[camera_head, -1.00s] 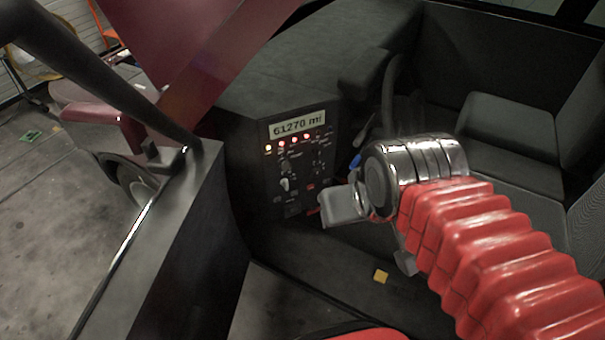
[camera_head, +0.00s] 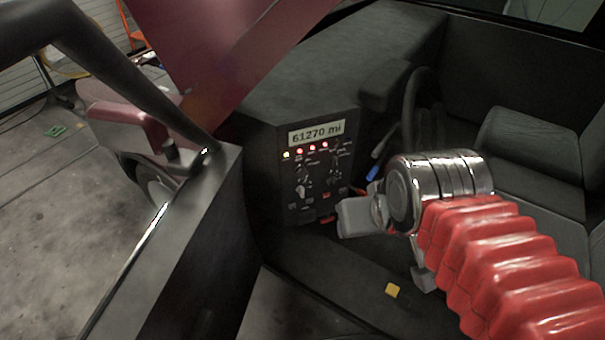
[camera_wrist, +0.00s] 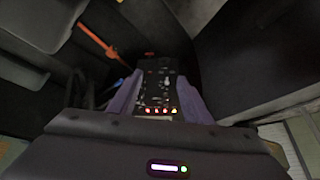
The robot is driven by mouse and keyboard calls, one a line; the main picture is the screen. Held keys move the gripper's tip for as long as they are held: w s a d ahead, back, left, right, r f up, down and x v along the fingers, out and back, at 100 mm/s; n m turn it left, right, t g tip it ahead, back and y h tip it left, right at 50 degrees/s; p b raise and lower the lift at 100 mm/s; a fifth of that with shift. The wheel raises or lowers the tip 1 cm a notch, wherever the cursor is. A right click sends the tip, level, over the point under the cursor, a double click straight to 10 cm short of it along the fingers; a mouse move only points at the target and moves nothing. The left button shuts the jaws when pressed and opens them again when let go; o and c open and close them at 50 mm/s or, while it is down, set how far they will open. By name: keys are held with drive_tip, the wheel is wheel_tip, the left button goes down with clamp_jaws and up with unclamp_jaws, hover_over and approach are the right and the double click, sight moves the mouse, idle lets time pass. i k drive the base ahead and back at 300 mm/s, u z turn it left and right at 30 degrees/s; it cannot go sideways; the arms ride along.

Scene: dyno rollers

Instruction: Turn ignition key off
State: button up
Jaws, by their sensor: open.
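The dash panel (camera_head: 317,205) carries knobs, a lit readout of 61270 mi (camera_head: 316,133) and a row of small lights. A pale grey, key-like piece (camera_head: 301,192) sits low on its left side; it is too small to tell its angle or be sure it is the ignition key. My gripper (camera_wrist: 158,78) is open, its two purple fingers pointing at the panel in the wrist view, with the panel showing between them.
A steering wheel (camera_head: 408,110) is behind my wrist, and a seat (camera_head: 525,150) is at the right. A dark door (camera_head: 190,240) stands at the left. A blue-tipped lever (camera_head: 372,173) is beside the panel.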

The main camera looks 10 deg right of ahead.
sight(301, 170)
drive_tip(key=u, duration=0.2)
drive_tip(key=k, duration=1)
drive_tip(key=u, duration=0.7)
drive_tip(key=i, duration=1)
drive_tip(key=u, duration=0.1)
